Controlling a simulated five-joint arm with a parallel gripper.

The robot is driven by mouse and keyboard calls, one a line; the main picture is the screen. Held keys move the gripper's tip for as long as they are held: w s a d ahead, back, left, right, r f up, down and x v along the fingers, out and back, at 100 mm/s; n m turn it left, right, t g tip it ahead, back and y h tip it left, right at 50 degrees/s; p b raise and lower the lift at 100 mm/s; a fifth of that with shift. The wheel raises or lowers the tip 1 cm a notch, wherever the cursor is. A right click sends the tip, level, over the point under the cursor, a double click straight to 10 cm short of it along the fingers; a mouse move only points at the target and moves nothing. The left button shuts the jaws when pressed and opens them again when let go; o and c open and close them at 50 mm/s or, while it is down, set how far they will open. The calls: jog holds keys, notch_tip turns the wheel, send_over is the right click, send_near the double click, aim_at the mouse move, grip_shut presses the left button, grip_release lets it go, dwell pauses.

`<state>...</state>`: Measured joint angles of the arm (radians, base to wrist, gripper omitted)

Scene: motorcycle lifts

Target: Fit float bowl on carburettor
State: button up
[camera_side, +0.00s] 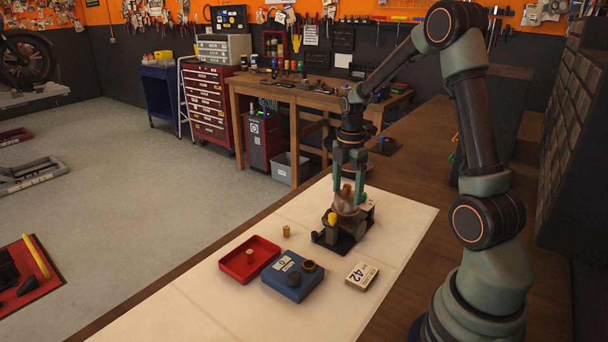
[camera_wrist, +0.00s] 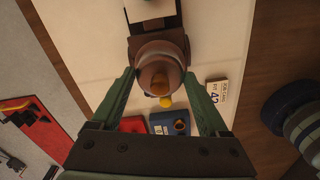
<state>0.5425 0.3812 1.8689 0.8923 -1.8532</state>
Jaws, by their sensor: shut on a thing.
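The float bowl (camera_side: 346,207) is a rounded brownish cup with a copper-brown knob on it. My gripper (camera_side: 350,201) points down with its two green fingers closed on either side of the bowl. The bowl also shows between the fingers in the wrist view (camera_wrist: 158,63). The carburettor (camera_side: 359,221) stands on a black base plate (camera_side: 333,243) directly below and around the bowl, with a yellow-topped part at its left. The bowl looks low over it, at its height. I cannot tell whether the two touch, as the fingers and bowl hide the joint.
A red tray (camera_side: 236,267) holds a small brass piece. A blue block (camera_side: 292,289) carries dark round parts. Another brass piece (camera_side: 286,231) stands on the white mat (camera_side: 200,310). A card marked 42 (camera_side: 362,275) lies at right. The mat's front left is clear.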

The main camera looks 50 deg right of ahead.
jog(key=shift+f, duration=1.15)
dwell(0.7)
jog(key=o, duration=1.3)
jog(key=shift+r, duration=4.05)
